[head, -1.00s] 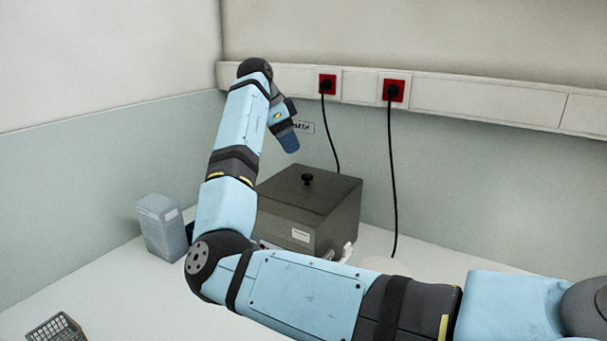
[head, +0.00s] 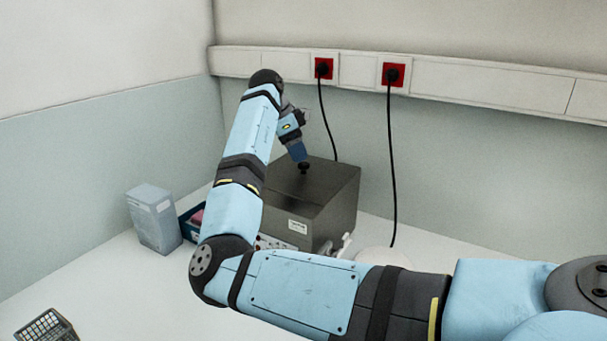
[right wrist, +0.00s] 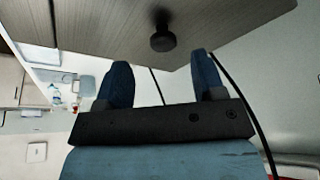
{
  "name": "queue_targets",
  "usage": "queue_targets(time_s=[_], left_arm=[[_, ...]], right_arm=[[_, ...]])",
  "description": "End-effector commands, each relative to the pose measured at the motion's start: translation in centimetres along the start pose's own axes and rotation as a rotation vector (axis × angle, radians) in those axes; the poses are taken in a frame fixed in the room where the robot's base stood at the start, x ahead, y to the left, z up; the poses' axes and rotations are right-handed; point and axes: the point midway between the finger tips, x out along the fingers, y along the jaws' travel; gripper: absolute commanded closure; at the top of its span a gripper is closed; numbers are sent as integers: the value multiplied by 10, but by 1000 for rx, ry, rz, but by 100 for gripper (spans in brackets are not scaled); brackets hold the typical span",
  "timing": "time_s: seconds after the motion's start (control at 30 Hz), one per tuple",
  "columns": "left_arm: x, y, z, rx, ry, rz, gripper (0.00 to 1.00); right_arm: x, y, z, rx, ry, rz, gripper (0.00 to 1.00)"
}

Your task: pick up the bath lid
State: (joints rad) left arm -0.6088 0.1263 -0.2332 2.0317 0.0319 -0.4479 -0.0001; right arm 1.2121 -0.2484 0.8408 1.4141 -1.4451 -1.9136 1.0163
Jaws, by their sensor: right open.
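The bath lid (head: 325,175) is the flat dark grey top of the bath (head: 330,212), with a small black knob (head: 304,167) on it. It appears seated on the bath. My right gripper (head: 298,152) is just above the knob in the head view, its fingers pointing down. In the right wrist view the lid (right wrist: 225,18) fills the top and the knob (right wrist: 162,38) stands beyond the gap between the two blue fingertips (right wrist: 160,62), apart from them. The right gripper is open and empty. My left gripper is not in view.
A pale blue box (head: 154,219) and a blue tray (head: 190,224) with something pink stand left of the bath. A grey basket (head: 47,326) is at front left. Black cables (head: 391,165) hang from red wall sockets (head: 393,74) behind. My right arm hides part of the bench.

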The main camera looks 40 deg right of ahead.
Motion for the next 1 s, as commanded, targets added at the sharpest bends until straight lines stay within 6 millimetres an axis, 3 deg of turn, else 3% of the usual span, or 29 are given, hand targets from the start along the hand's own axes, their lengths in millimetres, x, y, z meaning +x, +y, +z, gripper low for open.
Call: queue_targets(time_s=[0.3, 0.53, 0.77, 1.0], left_arm=[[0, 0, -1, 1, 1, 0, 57], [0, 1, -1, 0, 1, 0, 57], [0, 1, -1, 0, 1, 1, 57], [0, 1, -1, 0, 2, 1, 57]], right_arm=[[43, -3, -3, 1, 0, 0, 37], [45, -3, -3, 1, -1, -1, 37], [45, -3, -3, 1, 0, 0, 88], [44, -3, -3, 1, 0, -1, 88]])
